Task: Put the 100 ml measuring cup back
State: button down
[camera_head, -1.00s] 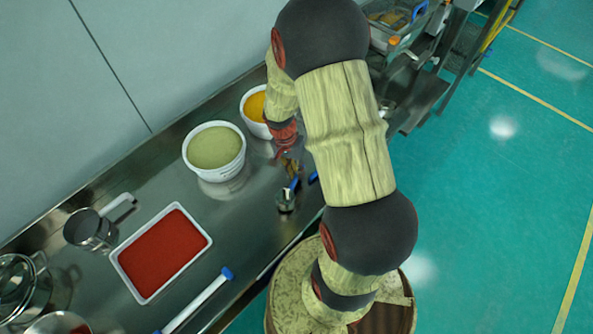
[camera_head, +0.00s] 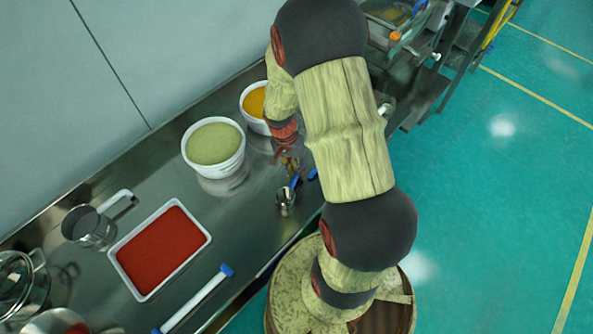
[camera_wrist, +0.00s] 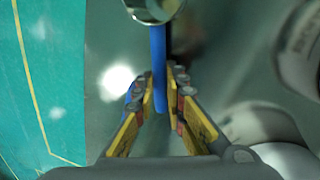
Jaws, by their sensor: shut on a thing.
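A small metal measuring cup (camera_head: 286,199) with a blue handle (camera_head: 295,181) is at the steel table's front edge, below my gripper (camera_head: 291,167). In the wrist view my gripper (camera_wrist: 160,92) is shut on the blue handle (camera_wrist: 158,55), with the fingers on either side of it. The metal cup (camera_wrist: 153,8) is at the top of that view, partly cut off. I cannot tell whether it touches the table, nor read its size. Another blue piece (camera_head: 313,174) shows beside my arm, mostly hidden.
A white tub of pale green powder (camera_head: 214,170) and a tub of orange powder (camera_head: 249,124) stand behind. A tray of red powder (camera_head: 118,264), a metal jug (camera_head: 91,229) and a blue-ended white rod (camera_head: 199,298) lie left. Machinery (camera_head: 405,60) stands at upper right.

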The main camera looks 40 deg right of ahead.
jog(key=c, duration=1.7)
grip_release()
jog(key=shift+c, duration=0.2)
jog(key=shift+o, duration=0.5)
jog(key=o, duration=0.4)
jog(key=shift+r, duration=0.15)
jog(key=shift+r+p, duration=2.5)
jog(key=shift+r, duration=0.85)
